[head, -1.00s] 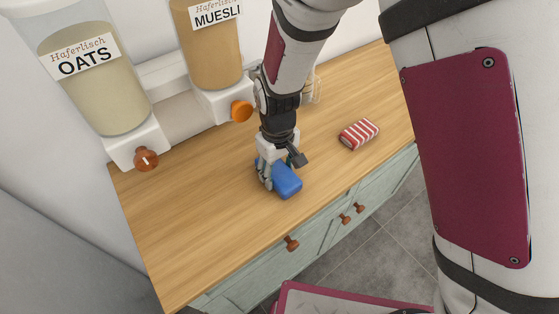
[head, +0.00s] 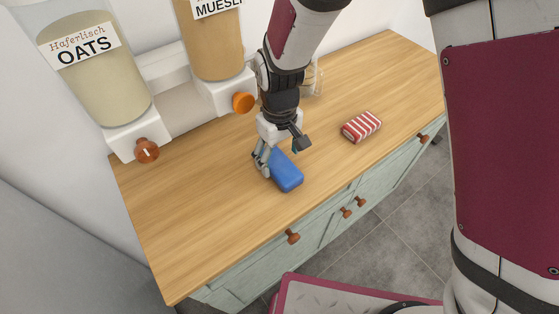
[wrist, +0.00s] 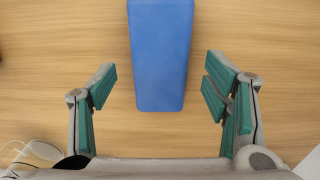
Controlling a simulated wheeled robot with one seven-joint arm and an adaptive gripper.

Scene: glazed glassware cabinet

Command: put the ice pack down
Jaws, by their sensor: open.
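The ice pack (head: 287,174) is a plain blue block lying on the wooden top of the cabinet. It also shows in the wrist view (wrist: 160,55), at the top middle, with bare wood around it. My gripper (head: 279,158) is right by the pack's far end in the head view. In the wrist view my gripper (wrist: 160,88) is open, with one green-padded finger on each side of the pack and a gap between each finger and the pack. The gripper hides part of the pack's far end in the head view.
A red-and-white striped packet (head: 361,127) lies to the right on the wooden top (head: 190,215). Oats (head: 95,75) and muesli (head: 212,45) dispensers stand at the back left. A clear glass item (head: 314,80) is partly behind my arm. The left of the top is clear.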

